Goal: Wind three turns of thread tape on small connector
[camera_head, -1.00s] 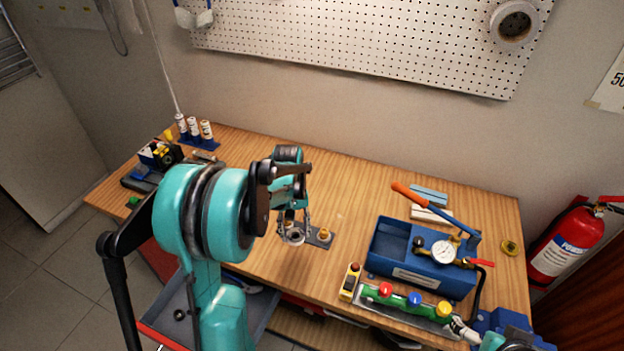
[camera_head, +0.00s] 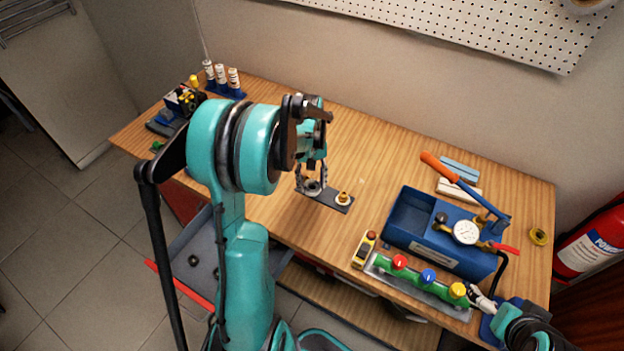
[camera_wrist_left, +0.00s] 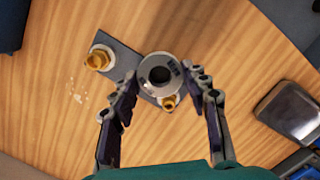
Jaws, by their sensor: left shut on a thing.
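A ring-shaped tape roll (camera_wrist_left: 160,75) is held between the two fingertips of my left gripper (camera_wrist_left: 156,88), just above or at a dark grey plate (camera_wrist_left: 130,62). A small brass connector (camera_wrist_left: 168,102) shows partly beside the roll, between the fingers. A larger brass connector (camera_wrist_left: 98,60) with a white ring at its base stands at the other end of the plate. In the head view my left gripper (camera_head: 312,186) is over the plate's left end, and the larger connector (camera_head: 343,198) is clear at its right. I cannot tell whether tape touches the small connector.
A blue pressure-test pump (camera_head: 440,250) with an orange handle stands to the right. Several white bottles (camera_head: 220,77) stand at the back left. The wooden bench (camera_head: 300,240) is clear around the plate.

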